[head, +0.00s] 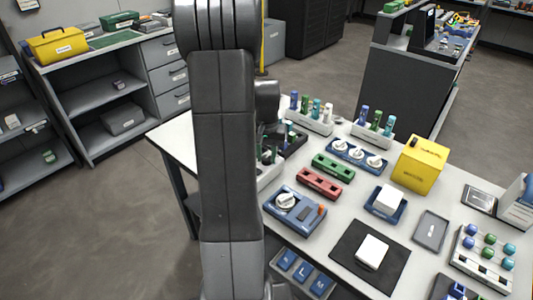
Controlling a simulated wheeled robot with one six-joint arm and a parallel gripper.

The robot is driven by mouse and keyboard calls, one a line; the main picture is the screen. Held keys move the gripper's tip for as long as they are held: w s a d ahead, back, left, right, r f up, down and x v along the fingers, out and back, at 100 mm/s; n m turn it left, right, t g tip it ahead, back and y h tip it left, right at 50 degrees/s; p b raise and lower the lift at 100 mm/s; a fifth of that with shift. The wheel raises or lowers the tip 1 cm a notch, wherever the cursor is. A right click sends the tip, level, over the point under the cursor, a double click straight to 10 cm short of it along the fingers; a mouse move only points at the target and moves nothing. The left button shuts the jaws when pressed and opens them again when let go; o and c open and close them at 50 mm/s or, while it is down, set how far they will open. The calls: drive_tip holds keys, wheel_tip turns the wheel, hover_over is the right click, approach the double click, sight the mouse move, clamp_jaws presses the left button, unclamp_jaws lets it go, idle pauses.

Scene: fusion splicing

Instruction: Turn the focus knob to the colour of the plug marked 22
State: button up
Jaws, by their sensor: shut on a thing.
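My gripper (270,140) shows only in part beside my arm, among dark and green pieces at the table's left side; it is shut, and what it holds is hidden. A blue panel (349,160) carries three white round knobs. One pale rack (310,123) holds upright plugs, blue, green (305,104) and teal (316,108). A second rack (372,134) behind the panel holds blue, green and teal plugs. The marks on the plugs are too small to read.
A green block (333,167) and a red block (319,183) lie mid-table. A yellow box (418,166) stands at the back. A black mat (345,262) bears a white block. Grey tray (430,230) and a panel of coloured balls (476,266) are at right. My arm hides the left edge.

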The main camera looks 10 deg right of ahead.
sight(266, 157)
drive_tip(key=n, duration=0.5)
drive_tip(key=shift+n, duration=0.3)
drive_tip(key=n, duration=0.4)
drive_tip(key=shift+n+p, duration=0.35)
drive_tip(key=shift+n, duration=0.05)
drive_tip(key=o, duration=0.7)
wheel_tip(266, 157, up, 14)
drive_tip(key=shift+f+p, duration=0.1)
drive_tip(key=shift+p, duration=0.2)
